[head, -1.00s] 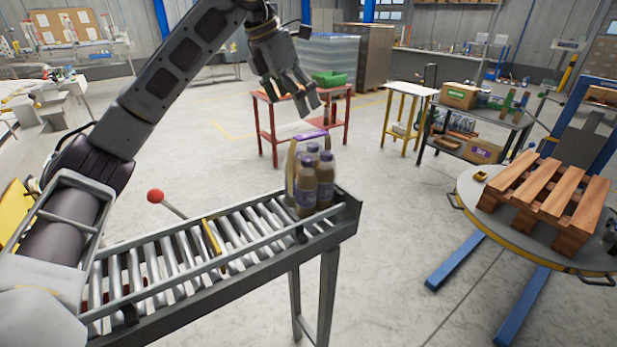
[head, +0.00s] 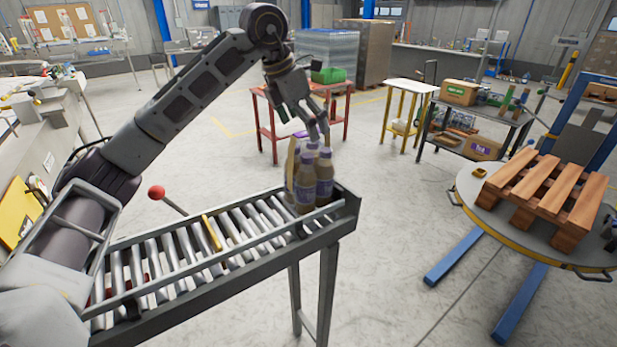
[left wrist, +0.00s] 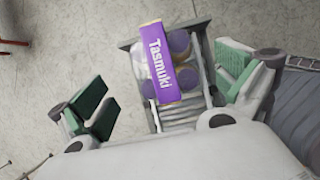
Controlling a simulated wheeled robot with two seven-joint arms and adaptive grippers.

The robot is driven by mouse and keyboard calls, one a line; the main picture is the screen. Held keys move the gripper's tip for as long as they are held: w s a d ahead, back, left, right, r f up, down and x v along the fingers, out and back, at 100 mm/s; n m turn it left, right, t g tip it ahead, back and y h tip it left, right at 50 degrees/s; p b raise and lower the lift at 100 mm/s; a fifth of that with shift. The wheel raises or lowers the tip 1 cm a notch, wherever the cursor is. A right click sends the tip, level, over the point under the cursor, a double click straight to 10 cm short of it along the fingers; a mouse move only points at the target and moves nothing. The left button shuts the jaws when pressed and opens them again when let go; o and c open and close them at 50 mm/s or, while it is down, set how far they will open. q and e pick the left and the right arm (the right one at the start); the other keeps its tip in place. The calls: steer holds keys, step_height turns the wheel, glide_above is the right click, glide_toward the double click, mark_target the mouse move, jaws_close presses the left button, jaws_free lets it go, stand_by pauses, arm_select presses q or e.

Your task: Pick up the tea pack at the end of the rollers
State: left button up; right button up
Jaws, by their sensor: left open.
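The tea pack (head: 308,184) is a cluster of brown bottles with purple caps and labels, standing upright at the far right end of the roller conveyor (head: 220,250). In the left wrist view its purple top strip (left wrist: 159,62) reads "Tasmuki" and lies between my fingers. My left gripper (head: 317,138) is open, pointing down just above the bottle tops. Its green finger pads (left wrist: 165,85) stand apart on either side of the pack with gaps showing. In the head view the gripper partly hides the pack's top. My right gripper is not in view.
A red-knobbed lever (head: 157,193) sticks up beside the rollers. A wooden pallet (head: 541,198) lies on a round turntable at the right. A red table (head: 266,118) with a green bin stands behind. Open floor lies between conveyor and turntable.

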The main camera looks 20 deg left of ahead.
mark_target(314, 146)
arm_select(q)
steer(key=shift+p+x, duration=0.5)
steer(key=shift+x, duration=2.75)
steer(key=shift+d, duration=0.15)
steer(key=c, duration=1)
steer(key=shift+r, duration=0.15)
steer(key=shift+c, duration=0.6)
steer(key=shift+r, duration=0.1)
steer(key=shift+r, duration=0.35)
steer(key=shift+c, duration=1.3)
steer(key=shift+r+b, duration=0.3)
steer(key=shift+r, duration=4.25)
steer(key=shift+c, duration=0.2)
